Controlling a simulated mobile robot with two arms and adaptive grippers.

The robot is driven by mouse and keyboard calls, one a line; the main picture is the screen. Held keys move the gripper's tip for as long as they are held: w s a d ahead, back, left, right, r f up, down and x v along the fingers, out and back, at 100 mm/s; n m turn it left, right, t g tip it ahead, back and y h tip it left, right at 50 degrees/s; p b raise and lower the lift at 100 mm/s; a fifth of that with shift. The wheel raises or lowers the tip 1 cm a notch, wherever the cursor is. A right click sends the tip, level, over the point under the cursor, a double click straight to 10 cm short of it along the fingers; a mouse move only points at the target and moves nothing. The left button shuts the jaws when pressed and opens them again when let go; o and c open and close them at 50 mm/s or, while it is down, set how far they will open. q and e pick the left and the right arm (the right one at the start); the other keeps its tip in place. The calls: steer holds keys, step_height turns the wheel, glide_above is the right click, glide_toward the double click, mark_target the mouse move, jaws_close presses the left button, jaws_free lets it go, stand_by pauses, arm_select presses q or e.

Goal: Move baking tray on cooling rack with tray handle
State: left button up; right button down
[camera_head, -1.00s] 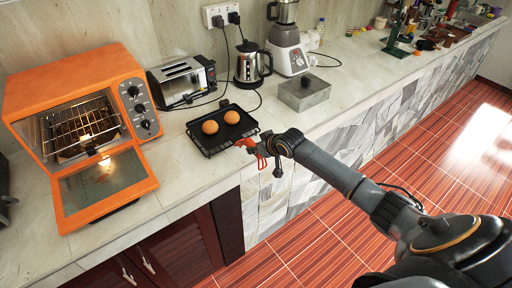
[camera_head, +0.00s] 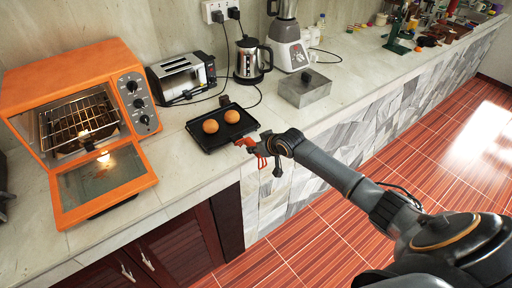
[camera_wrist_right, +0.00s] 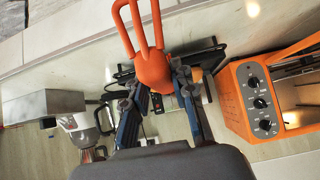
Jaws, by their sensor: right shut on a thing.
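A black baking tray (camera_head: 212,140) with two round brown buns (camera_head: 221,121) lies near the counter's front edge. The orange tray handle (camera_head: 245,142) is at the tray's right front corner; I cannot tell whether it is hooked on. My right gripper (camera_head: 263,153) is shut on the handle. In the right wrist view the handle (camera_wrist_right: 150,68) sits between the fingers of my right gripper (camera_wrist_right: 158,82), and part of the dark tray is behind it. A separate cooling rack is not clearly visible; the tray may hide it. My left gripper is not in view.
The orange oven (camera_head: 85,70) stands open at left, its door (camera_head: 105,180) down and a wire rack (camera_head: 80,122) inside. A toaster (camera_head: 180,77), a kettle (camera_head: 250,60) and a grey metal box (camera_head: 305,90) stand behind the tray. Counter between door and tray is clear.

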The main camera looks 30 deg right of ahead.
steer(key=shift+s+f+g+p, duration=0.15)
steer(key=shift+g+p, duration=0.15)
steer(key=shift+p, duration=0.15)
steer(key=shift+s+f, duration=0.2)
steer(key=shift+f, duration=0.1)
stand_by(0.4)
stand_by(0.5)
steer(key=shift+w+r+p, duration=0.25)
steer(key=shift+r+p, duration=0.05)
steer(key=shift+p, duration=0.65)
stand_by(1.1)
steer(key=shift+r+g+p, duration=0.1)
steer(key=shift+g+p, duration=0.2)
steer(key=shift+p, duration=0.45)
stand_by(1.1)
steer(key=shift+s, duration=0.1)
